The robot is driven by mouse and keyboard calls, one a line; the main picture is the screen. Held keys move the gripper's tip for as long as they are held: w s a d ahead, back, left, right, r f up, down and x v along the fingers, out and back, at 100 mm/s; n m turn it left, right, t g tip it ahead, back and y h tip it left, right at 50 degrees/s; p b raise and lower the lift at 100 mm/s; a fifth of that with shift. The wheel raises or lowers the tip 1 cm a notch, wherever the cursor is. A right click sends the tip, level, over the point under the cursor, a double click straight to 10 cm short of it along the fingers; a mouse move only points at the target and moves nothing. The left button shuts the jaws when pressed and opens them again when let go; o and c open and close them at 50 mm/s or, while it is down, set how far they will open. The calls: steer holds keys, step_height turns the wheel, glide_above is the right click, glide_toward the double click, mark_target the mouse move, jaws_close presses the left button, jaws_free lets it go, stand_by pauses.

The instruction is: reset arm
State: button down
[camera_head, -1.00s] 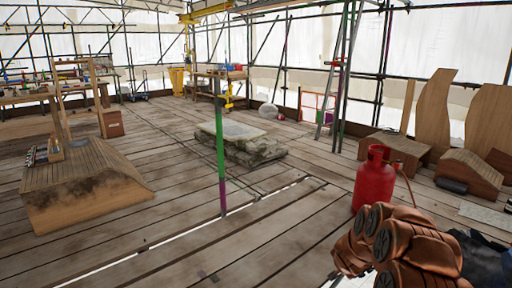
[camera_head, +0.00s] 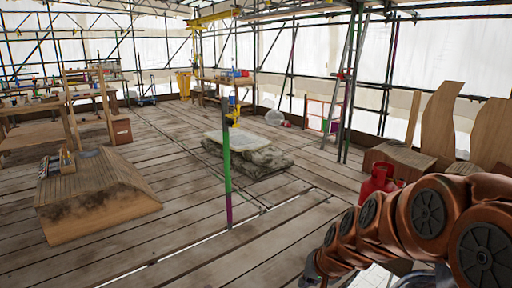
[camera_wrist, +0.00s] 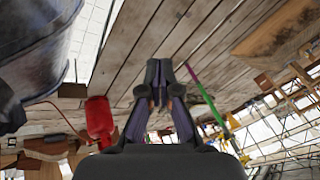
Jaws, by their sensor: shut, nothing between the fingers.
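My gripper (camera_wrist: 160,78) shows in the wrist view with its two dark fingers together and nothing between them. It hangs over the plank floor and touches nothing that I can see. In the head view my copper-coloured arm bends across the lower right, and the fingers cannot be made out clearly there.
A red gas cylinder (camera_head: 378,181) stands behind my arm, partly hidden; it also shows in the wrist view (camera_wrist: 99,120). A green and purple pole (camera_head: 226,165) stands mid-floor before a stone slab (camera_head: 238,133). A wooden block (camera_head: 95,190) sits left. Planks between are clear.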

steer(key=s+d+r+n+g+h+p, duration=0.1)
steer(key=s+d+r+g+p, duration=0.1)
steer(key=s, duration=0.8)
steer(key=s+d+r+n+g+h+p, duration=0.1)
steer(key=s+r+g+p, duration=0.1)
steer(key=s+r, duration=0.4)
steer(key=s+d+r+n+g+h+p, duration=0.1)
steer(key=s+r+p, duration=0.3)
steer(key=s, duration=1)
steer(key=shift+d+r+g+p, duration=0.3)
steer(key=shift+d+g, duration=0.4)
steer(key=shift+d, duration=0.15)
steer(key=shift+s+d, duration=0.1)
